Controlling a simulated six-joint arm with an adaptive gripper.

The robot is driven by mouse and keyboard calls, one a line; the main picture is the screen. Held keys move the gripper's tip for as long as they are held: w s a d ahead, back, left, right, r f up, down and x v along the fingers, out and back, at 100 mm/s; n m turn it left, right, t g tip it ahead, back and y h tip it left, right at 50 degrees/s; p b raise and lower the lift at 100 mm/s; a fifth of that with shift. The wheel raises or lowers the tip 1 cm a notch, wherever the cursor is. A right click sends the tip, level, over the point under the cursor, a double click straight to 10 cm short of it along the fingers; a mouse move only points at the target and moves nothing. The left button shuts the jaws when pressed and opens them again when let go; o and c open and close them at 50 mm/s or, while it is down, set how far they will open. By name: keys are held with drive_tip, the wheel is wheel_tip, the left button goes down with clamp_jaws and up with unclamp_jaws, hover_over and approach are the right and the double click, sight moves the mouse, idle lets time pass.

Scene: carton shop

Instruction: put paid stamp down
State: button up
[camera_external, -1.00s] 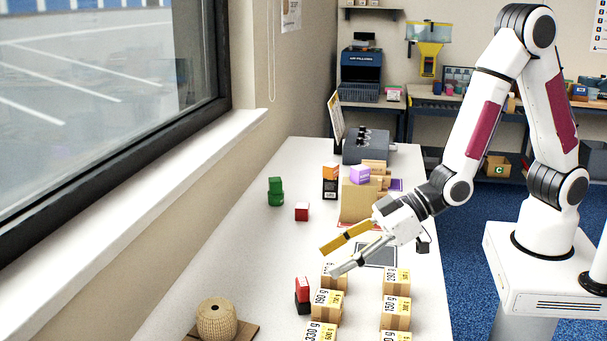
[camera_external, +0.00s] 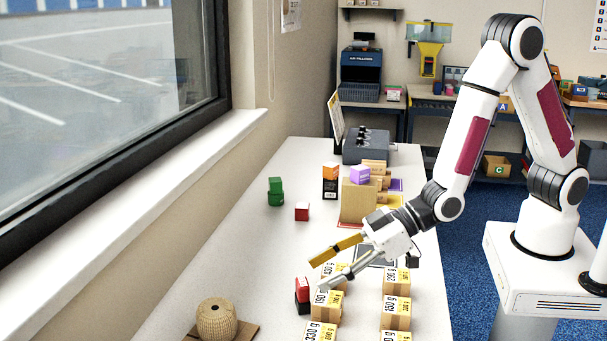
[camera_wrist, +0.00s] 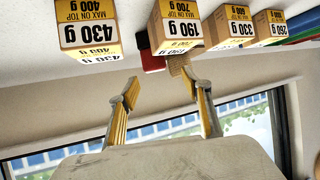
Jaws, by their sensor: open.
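My gripper (camera_external: 318,274) is open and empty, low above the cartons at the near part of the white table. Its two spread fingers also show in the wrist view (camera_wrist: 158,82). A red-topped block with a black base (camera_external: 302,289), seemingly a stamp, stands upright just left of the fingertips, beside the 190 g carton (camera_external: 326,306). A red patch (camera_wrist: 152,61) shows beside that carton in the wrist view. Another red block (camera_external: 301,211) stands farther back. No "paid" lettering is readable, so I cannot tell which one is the paid stamp.
Weight-marked cartons stand in two rows, including a 430 g one (camera_wrist: 88,28) close to my fingers. A twine spool (camera_external: 217,319) stands at the front left. Green blocks (camera_external: 275,191), an orange-topped black block (camera_external: 330,182) and a purple block (camera_external: 360,174) stand farther back. The table's left middle is clear.

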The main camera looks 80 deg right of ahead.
sight(303, 281)
drive_tip(key=shift+w+a+f, duration=0.1)
drive_tip(key=shift+w+f, duration=0.05)
drive_tip(key=shift+w, duration=0.1)
drive_tip(key=shift+w+f, duration=0.9)
drive_tip(key=shift+w, duration=0.25)
drive_tip(key=shift+x, duration=1.2)
drive_tip(key=shift+a, duration=0.1)
drive_tip(key=c, duration=1.3)
drive_tip(key=shift+r, duration=0.15)
drive_tip(key=shift+c, duration=0.2)
drive_tip(key=shift+r, duration=4.9)
